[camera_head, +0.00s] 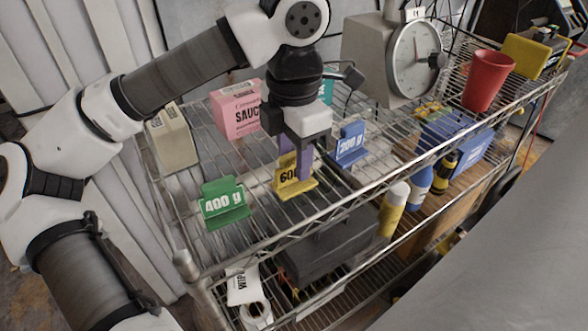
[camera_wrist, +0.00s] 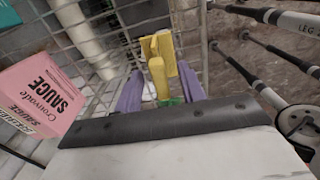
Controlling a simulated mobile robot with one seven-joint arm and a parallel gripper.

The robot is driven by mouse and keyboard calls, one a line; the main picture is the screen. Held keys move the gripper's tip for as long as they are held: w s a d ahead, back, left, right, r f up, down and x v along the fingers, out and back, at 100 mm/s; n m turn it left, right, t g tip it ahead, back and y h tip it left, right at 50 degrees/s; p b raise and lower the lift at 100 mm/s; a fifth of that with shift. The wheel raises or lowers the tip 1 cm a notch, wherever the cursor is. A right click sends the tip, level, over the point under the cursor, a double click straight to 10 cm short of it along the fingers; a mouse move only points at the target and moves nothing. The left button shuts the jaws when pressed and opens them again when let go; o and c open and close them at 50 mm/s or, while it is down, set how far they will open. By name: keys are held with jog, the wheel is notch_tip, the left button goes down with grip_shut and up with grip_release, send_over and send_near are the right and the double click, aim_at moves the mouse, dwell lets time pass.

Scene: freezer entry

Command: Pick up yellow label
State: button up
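The yellow label (camera_head: 291,186), printed with a partly hidden "600", stands on the wire shelf between the green 400 g label (camera_head: 222,203) and the blue 200 g label (camera_head: 350,146). My gripper (camera_head: 297,175) points down over the yellow label, and its purple fingers cover part of it. In the wrist view, the yellow label (camera_wrist: 158,72) shows between the spread purple fingers (camera_wrist: 160,80), with gaps on both sides. The gripper is open; whether a fingertip touches the label is not clear.
A pink sauce box (camera_head: 236,112) and a beige box (camera_head: 172,138) stand behind at left. A dial scale (camera_head: 372,50) stands at the back, with a red cup (camera_head: 487,80) to its right. The shelf's front rail (camera_head: 330,212) runs close by.

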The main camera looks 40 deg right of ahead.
jog(key=shift+f, duration=0.4)
jog(key=shift+c, duration=0.4)
grip_shut()
jog(key=shift+r, duration=0.1)
